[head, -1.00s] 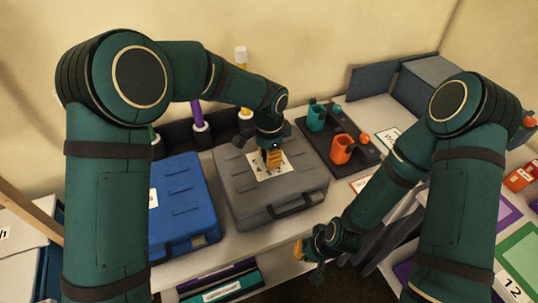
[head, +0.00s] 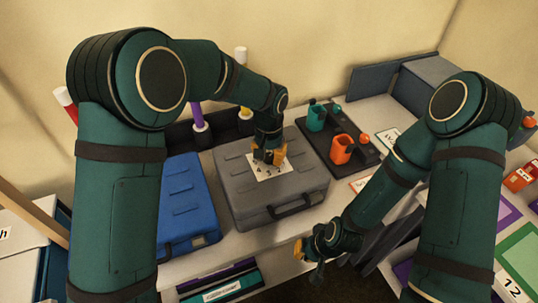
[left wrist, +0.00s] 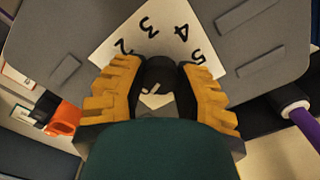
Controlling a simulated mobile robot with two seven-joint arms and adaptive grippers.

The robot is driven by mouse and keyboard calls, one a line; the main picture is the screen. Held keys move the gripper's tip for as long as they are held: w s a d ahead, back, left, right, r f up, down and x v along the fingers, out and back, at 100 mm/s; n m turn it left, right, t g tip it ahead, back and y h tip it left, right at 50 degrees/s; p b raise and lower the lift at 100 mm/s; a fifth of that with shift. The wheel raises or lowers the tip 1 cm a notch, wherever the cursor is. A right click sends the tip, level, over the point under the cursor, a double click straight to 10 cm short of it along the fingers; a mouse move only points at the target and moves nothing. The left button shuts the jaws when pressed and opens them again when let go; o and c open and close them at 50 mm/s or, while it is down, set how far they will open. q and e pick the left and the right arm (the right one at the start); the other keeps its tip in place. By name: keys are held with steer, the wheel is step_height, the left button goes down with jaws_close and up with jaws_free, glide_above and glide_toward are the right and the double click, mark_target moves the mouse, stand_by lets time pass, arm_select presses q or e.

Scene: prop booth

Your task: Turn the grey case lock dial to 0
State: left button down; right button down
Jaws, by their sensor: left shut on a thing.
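The grey case (head: 300,185) lies flat and closed on the table, its handle toward me in the head view. A white number plate (head: 266,173) is on its lid. In the left wrist view, the plate (left wrist: 122,28) shows 2, 3, 4 and 5; the 0 is hidden. The dark lock dial (left wrist: 160,72) stands between the yellow fingers of my left gripper (left wrist: 160,88), which is shut on it. In the head view, my left gripper (head: 268,154) covers the dial. I cannot tell which number the dial points to. My right gripper (head: 303,250) hangs in front of the table, away from the case; its jaws are unclear.
A blue case (head: 190,208) stands close left of the grey case. Coloured tubes stand in a dark rack (head: 222,134) behind.

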mark_target(269, 156)
arm_select(q)
steer(key=shift+f, duration=0.1)
stand_by(0.3)
steer(key=c, duration=0.6)
jaws_free()
step_height(269, 156, up, 12)
stand_by(0.5)
